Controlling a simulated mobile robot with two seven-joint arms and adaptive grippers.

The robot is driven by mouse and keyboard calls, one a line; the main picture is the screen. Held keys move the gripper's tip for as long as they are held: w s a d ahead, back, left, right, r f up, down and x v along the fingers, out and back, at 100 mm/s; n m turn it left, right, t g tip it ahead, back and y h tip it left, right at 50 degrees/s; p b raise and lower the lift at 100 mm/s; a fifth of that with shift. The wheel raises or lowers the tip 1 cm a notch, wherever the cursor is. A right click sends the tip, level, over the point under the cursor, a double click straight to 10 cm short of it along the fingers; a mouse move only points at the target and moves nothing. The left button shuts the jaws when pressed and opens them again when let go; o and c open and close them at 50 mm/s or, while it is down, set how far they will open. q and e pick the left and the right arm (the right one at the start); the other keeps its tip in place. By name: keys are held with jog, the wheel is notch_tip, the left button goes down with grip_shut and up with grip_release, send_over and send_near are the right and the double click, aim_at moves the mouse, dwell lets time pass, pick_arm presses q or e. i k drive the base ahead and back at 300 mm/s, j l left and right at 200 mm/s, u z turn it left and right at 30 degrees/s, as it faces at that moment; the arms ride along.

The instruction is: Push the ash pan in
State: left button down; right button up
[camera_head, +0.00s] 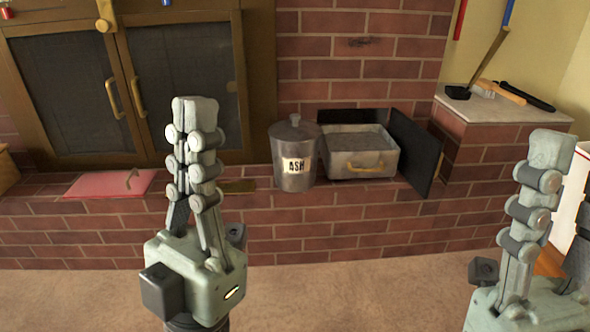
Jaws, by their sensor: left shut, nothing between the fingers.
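The ash pan (341,168) is a grey metal box with a brass handle on its front. It sticks part way out of a dark opening in the brick wall, and its rear is hidden inside. A dark door (417,152) stands open at the pan's right side. My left gripper (195,108) is upright in front of the hearth, left of the pan and apart from it. Its fingers are together and empty. My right gripper (551,146) is upright at the right edge, apart from the pan. Its fingers overlap from this side, so their opening is unclear.
A lidded metal can marked ASH (296,181) stands on the brick ledge just left of the pan. A red mat (110,184) lies farther left, below glazed brass-framed doors. A raised brick block (500,120) at right holds a shovel and brush. The floor in front is clear.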

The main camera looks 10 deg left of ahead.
aim_at(363, 150)
jog(key=i+l+u, duration=0.25)
jog(key=i, duration=0.25)
jog(key=i+l+u, duration=0.2)
jog(key=i, duration=0.3)
